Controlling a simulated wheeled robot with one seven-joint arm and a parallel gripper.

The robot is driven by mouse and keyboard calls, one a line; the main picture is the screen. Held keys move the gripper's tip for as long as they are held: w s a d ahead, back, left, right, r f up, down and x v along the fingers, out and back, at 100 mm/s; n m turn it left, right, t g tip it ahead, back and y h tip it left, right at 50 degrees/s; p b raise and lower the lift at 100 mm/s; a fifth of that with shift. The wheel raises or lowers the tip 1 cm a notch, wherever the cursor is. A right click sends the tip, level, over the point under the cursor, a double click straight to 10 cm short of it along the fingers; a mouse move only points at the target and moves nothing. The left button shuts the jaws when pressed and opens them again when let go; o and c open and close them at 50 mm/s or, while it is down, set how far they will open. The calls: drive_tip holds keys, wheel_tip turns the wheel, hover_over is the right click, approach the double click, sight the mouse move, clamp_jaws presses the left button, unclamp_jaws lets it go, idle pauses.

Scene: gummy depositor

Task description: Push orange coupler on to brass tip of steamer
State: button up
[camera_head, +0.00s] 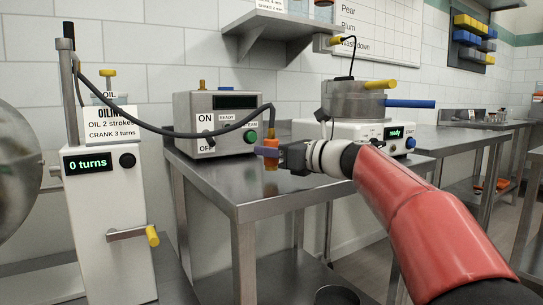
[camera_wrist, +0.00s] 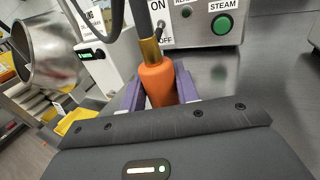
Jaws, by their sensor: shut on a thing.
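The orange coupler (camera_wrist: 158,86) is between the purple fingers of my gripper (camera_head: 267,151), which is shut on it. A brass tip (camera_wrist: 150,50) at the end of the dark hose (camera_head: 185,131) meets the coupler's top in the wrist view. They look in line and touching; how deep the tip sits inside cannot be told. The grey steamer box (camera_head: 219,102) with its green STEAM button (camera_wrist: 222,24) stands behind the coupler.
The steel table (camera_head: 238,190) is mostly clear. A white machine (camera_head: 343,131) with a metal pot (camera_head: 352,101) stands on the right. The OILING stand (camera_head: 108,215) reads "0 turns" at the left, beside a steel drum (camera_head: 18,170). The hose arcs across in front of the steamer.

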wheel_tip(320, 180, up, 18)
drive_tip(key=p, duration=0.8)
drive_tip(key=o, duration=0.5)
clamp_jaws()
